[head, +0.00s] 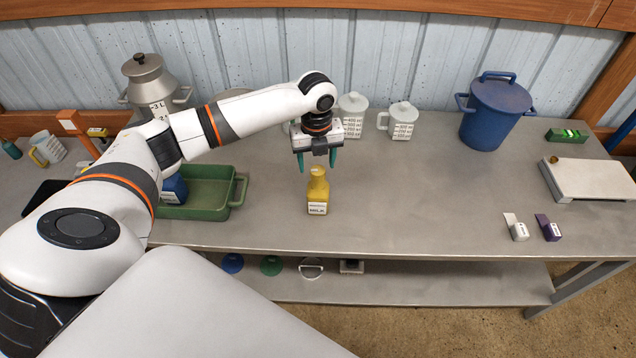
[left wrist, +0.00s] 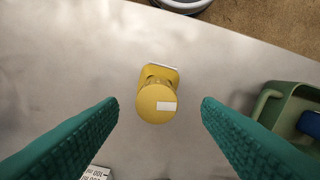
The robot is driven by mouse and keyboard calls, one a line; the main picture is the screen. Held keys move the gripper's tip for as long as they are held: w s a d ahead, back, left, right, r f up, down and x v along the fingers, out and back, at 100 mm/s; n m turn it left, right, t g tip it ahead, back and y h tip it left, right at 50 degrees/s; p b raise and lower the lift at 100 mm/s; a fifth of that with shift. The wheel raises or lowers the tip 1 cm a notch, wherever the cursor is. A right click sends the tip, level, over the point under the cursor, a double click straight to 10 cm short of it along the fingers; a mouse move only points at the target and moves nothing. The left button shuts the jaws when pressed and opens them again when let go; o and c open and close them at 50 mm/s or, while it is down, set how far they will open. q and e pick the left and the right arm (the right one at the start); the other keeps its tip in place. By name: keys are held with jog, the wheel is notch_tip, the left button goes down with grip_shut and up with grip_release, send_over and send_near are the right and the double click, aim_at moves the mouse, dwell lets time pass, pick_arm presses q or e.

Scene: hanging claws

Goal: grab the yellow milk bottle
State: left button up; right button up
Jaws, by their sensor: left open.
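The yellow milk bottle (head: 318,192) stands upright on the grey metal table, with a white label reading MILK on its front. In the left wrist view the bottle (left wrist: 157,100) is seen from above, its round cap between the two fingers and apart from both. My left gripper (head: 316,161) is open with teal fingers pointing down, just above and behind the bottle top. In the left wrist view the fingers of my left gripper (left wrist: 160,115) are spread wide and empty. My right gripper is not in view.
A green tray (head: 208,212) holding a blue bottle (head: 174,188) stands left of the milk bottle. White measuring jugs (head: 402,121) and a blue pot (head: 494,112) stand behind. A purple item (head: 547,228) and white scale (head: 590,180) lie right.

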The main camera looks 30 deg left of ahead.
aim_at(318, 170)
pick_arm(q)
notch_tip(318, 170, down, 5)
jog(key=shift+w+d+f+p, duration=0.1)
jog(key=shift+w+d+p, duration=0.05)
jog(key=shift+p, duration=0.5)
jog(key=shift+c, duration=0.3)
grip_shut()
